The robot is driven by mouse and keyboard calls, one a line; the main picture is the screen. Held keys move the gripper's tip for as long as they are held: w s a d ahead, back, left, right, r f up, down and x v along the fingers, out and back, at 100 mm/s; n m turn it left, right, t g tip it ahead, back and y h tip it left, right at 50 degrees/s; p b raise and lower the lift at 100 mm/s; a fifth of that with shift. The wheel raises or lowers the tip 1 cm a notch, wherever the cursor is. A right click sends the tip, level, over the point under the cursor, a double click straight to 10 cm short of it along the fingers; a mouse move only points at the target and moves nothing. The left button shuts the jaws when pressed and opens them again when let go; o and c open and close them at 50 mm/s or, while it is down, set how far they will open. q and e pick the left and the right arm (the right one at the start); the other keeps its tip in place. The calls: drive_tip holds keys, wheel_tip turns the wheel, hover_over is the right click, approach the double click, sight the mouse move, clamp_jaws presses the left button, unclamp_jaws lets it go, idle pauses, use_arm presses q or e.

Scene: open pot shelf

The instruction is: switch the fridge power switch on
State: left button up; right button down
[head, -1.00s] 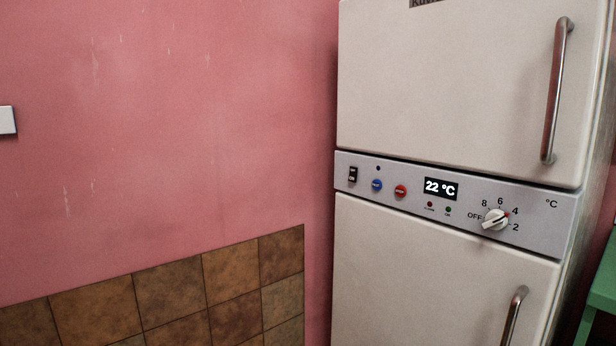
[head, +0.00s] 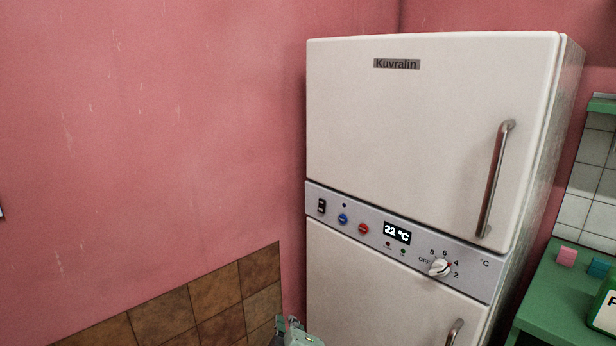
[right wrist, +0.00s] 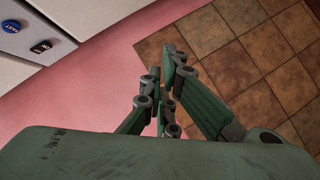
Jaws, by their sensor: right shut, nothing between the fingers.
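The black fridge power switch (head: 322,206) is at the left end of the grey control panel, between the fridge's upper and lower doors. It also shows in the right wrist view (right wrist: 41,47), at the upper left beside a blue button (right wrist: 12,25). My right gripper (right wrist: 173,62) is shut and empty, apart from the fridge front, with the wall and tiles behind it. In the head view, part of the right gripper (head: 293,328) shows at the bottom edge, below the switch. My left gripper is not in view.
The white fridge (head: 420,130) has handles on the right of its doors. Its panel also holds a red button (head: 364,229), a 22 °C display (head: 397,232) and a dial (head: 439,267). A green table (head: 560,300) stands at the right. Pink wall is at the left.

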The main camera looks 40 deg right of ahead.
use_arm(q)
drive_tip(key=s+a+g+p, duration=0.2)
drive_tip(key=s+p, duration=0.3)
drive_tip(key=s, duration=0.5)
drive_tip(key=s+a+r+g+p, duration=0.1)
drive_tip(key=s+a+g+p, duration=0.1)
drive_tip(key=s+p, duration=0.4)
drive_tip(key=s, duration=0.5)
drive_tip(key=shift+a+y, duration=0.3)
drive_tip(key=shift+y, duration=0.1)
use_arm(e)
drive_tip(key=w+d+r+n+h, duration=0.1)
drive_tip(key=w+d+r+h, duration=0.1)
drive_tip(key=r, duration=0.7)
drive_tip(key=w+d+r+n+h, duration=0.1)
drive_tip(key=w+d+r, duration=0.3)
drive_tip(key=r, duration=0.6)
drive_tip(key=shift+w+d+r+n+h, duration=0.2)
drive_tip(key=shift+w+d+n+h, duration=0.2)
drive_tip(key=shift+w+n, duration=0.4)
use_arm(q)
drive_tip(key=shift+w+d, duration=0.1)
use_arm(e)
drive_tip(key=shift+w, duration=0.1)
